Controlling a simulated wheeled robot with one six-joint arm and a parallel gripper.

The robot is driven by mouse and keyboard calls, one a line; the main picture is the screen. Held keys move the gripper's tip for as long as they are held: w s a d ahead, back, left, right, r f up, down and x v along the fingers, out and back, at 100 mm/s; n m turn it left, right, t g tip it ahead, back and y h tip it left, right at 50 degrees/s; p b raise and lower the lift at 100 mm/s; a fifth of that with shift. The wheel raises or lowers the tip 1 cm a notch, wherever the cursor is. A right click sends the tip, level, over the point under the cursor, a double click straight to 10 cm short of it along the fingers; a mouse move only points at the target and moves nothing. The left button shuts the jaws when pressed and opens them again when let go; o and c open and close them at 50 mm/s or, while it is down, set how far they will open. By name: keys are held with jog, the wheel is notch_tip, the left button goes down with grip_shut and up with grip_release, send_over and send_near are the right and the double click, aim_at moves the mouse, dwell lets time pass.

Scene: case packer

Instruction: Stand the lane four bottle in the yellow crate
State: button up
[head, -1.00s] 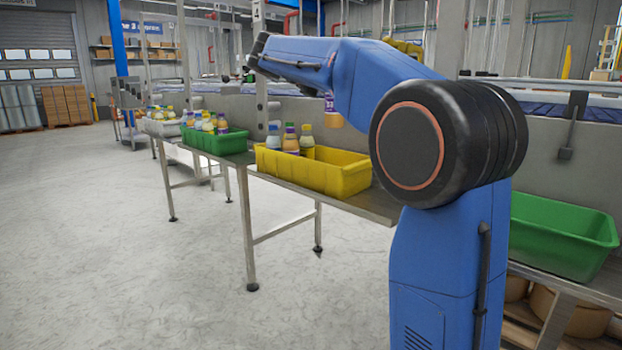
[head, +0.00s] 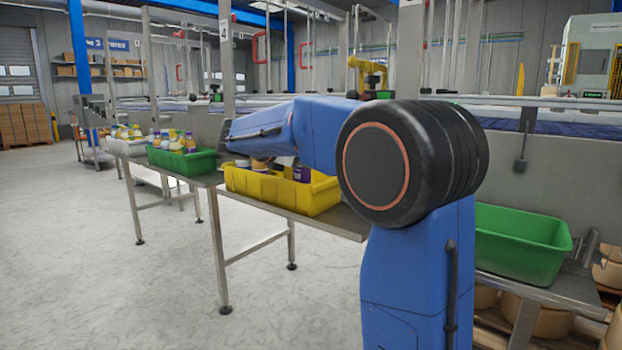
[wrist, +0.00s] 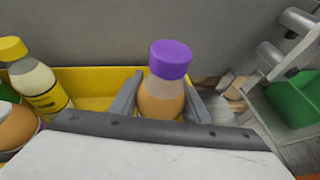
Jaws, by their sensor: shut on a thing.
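My gripper (wrist: 162,95) is shut on a bottle (wrist: 160,97) with a purple cap and orange-tan contents, one finger on each side. In the head view, a purple part of this bottle (head: 301,172) shows low at the right end of the yellow crate (head: 262,187), partly behind the rim. The crate wall (wrist: 95,78) also shows behind the bottle in the wrist view. The bottle looks about upright; whether its base touches the crate floor is hidden. My gripper's fingers are hidden behind my arm in the head view.
A yellow-capped bottle (wrist: 38,82) and part of an orange one (wrist: 15,127) stand in the crate's left part. A filled green crate (head: 185,160) is farther left on the bench. An empty green crate (head: 520,240) stands at right.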

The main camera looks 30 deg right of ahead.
aim_at(310, 176)
jog(key=shift+f, duration=1.85)
jog(key=shift+f, duration=0.1)
jog(key=o, duration=1)
jog(key=shift+a+r, duration=0.2)
jog(key=shift+a, duration=0.05)
jog(key=v, duration=1.1)
jog(key=shift+s+a+r, duration=0.1)
jog(key=shift+a, duration=0.1)
jog(key=shift+a, duration=0.1)
